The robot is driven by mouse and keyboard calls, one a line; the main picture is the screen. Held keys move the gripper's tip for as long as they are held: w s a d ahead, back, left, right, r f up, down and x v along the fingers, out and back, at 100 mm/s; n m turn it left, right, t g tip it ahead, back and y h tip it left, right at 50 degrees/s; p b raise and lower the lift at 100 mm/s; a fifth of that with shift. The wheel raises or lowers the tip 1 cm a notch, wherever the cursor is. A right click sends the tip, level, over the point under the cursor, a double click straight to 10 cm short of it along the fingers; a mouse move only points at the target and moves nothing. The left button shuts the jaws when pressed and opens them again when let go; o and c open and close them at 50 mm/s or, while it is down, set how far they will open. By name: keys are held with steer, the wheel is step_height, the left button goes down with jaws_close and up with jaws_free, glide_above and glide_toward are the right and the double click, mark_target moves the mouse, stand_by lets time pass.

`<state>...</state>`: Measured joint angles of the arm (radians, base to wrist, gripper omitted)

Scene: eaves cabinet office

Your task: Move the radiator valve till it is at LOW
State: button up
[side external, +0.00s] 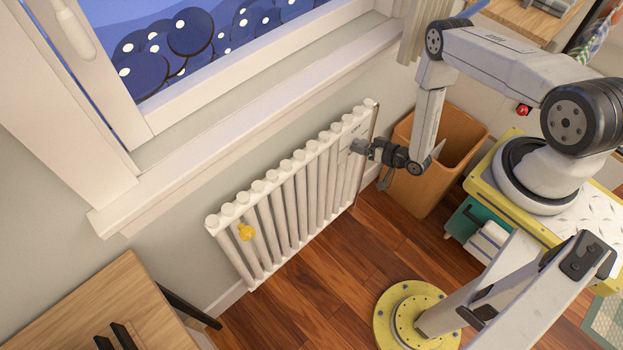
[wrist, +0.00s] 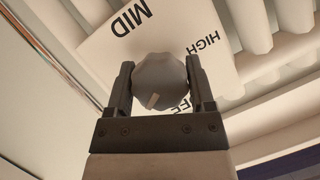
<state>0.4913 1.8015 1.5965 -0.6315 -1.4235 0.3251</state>
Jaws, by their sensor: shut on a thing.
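The radiator valve is a grey lobed knob (wrist: 163,72) in front of a white label plate (wrist: 112,45). My gripper (wrist: 160,80) has one finger on each side of the knob and is shut on it. A pale pointer mark on the knob faces down and slightly left in the wrist view, towards my gripper's palm. MID shows at upper left, HIGH at right, and part of a word ending in FF below right. The word LOW is not visible. In the side view my gripper (side external: 358,147) is at the radiator's (side external: 300,190) right end.
A yellow knob-like thing (side external: 246,232) is at the radiator's left end. An orange-brown bin (side external: 425,178) stands close to my wrist. A window sill (side external: 250,125) runs above the radiator.

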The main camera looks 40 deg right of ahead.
steer(key=m+t+y, duration=0.1)
steer(key=m+y, duration=0.1)
steer(key=m, duration=0.2)
steer(key=shift+y, duration=0.3)
steer(key=shift+r+m, duration=0.1)
steer(key=shift+m, duration=0.2)
steer(key=o, duration=1.2)
steer(key=shift+v, duration=3.85)
steer(key=shift+d, duration=0.1)
